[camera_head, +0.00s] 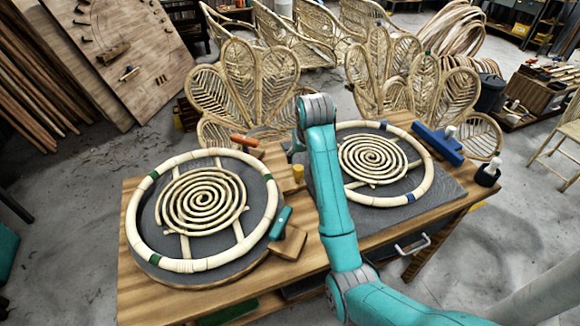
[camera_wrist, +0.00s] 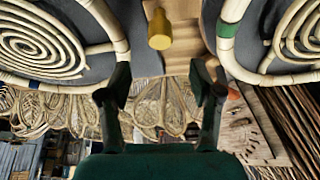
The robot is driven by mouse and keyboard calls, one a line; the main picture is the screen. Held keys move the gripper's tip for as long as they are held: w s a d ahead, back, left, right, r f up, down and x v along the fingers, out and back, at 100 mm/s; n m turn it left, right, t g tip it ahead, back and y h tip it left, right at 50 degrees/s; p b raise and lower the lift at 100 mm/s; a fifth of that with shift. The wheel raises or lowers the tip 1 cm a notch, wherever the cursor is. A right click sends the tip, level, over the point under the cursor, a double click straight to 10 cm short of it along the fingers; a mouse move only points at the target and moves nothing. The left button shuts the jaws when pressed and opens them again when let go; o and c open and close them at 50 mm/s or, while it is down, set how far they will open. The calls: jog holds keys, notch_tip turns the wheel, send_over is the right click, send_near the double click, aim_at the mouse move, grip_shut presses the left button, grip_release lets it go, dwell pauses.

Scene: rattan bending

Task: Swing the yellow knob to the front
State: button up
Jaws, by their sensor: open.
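The yellow knob (camera_head: 298,173) is a small upright peg on the wooden bench top, between the two round rattan frames, just left of my arm in the head view. In the wrist view the yellow knob (camera_wrist: 159,30) is near the top centre, on a wooden strip. My gripper (camera_wrist: 159,72) is open and empty, with its dark fingers apart. The knob appears beyond the fingertips, roughly in line with the gap, and nothing touches it. In the head view my gripper is mostly hidden behind my wrist.
An orange handle (camera_head: 246,141) and a teal handle (camera_head: 280,222) flank the left ring.

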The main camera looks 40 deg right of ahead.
aim_at(298, 168)
jog(key=x, duration=1)
grip_shut()
